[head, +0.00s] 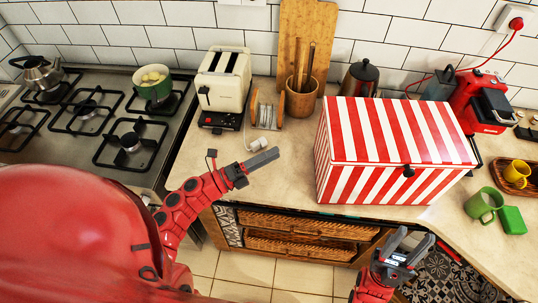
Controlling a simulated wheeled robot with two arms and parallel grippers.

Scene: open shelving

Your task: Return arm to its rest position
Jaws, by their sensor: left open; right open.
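My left arm (195,197) is red and jointed and reaches up over the front edge of the counter. Its gripper (266,158) has grey fingers pointing right, a little above the counter; it is open and holds nothing. My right gripper (408,241) is at the lower right, in front of the counter edge, below the red-and-white striped box (390,184). Its grey fingers are apart and empty. Neither gripper touches the box.
A toaster (219,84), a rack (267,110) and a utensil pot (301,99) stand behind my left gripper. The stove (75,128) is at left. A green mug (482,206) stands at right. The counter (285,187) between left gripper and box is clear.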

